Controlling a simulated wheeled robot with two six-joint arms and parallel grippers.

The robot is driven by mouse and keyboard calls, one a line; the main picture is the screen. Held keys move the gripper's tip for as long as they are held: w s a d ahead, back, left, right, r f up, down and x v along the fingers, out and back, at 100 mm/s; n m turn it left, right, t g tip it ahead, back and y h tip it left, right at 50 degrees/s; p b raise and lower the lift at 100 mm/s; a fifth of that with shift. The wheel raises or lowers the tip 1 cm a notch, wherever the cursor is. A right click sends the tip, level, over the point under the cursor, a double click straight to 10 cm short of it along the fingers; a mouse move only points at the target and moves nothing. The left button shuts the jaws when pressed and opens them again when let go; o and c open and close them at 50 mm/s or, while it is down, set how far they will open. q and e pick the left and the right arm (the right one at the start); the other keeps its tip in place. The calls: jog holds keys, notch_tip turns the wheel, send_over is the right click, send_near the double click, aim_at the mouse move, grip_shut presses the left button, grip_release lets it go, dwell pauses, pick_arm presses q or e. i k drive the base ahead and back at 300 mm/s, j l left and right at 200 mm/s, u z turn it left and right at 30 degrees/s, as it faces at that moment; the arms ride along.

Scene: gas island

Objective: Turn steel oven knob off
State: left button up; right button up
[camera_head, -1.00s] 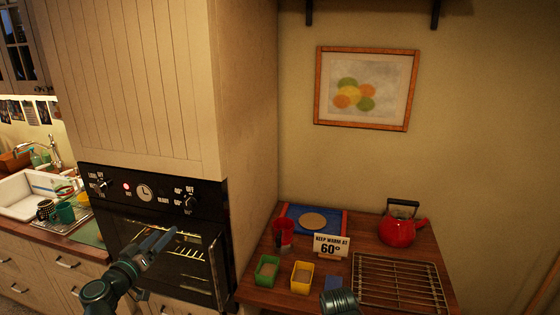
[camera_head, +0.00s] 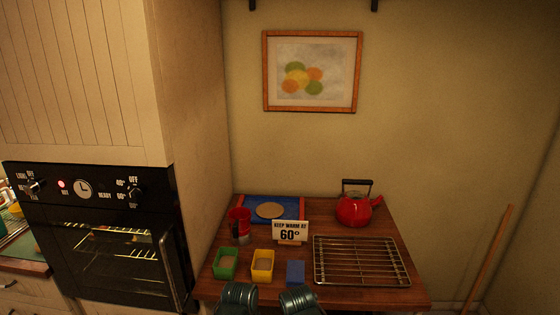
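The black built-in oven (camera_head: 90,235) stands at the left, with its control panel above a glass door. A steel knob (camera_head: 134,191) sits at the panel's right, with the labels 40°, 60° and OFF around it. Its exact pointer direction is too small to tell. A second steel knob (camera_head: 33,188) sits at the panel's left. A red lamp (camera_head: 61,184) glows beside the clock dial (camera_head: 83,189). Two dark green links of my arms show at the bottom edge. The fingers of both grippers are outside the picture.
A wooden table (camera_head: 345,294) right of the oven holds a "KEEP WARM AT 60°" sign (camera_head: 290,231), a red kettle (camera_head: 356,208), a wire rack (camera_head: 361,261), a red cup (camera_head: 239,224) and small coloured containers. The oven's vertical door handle (camera_head: 170,270) sticks out.

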aim_at(33, 187)
jog(key=u, duration=1.6)
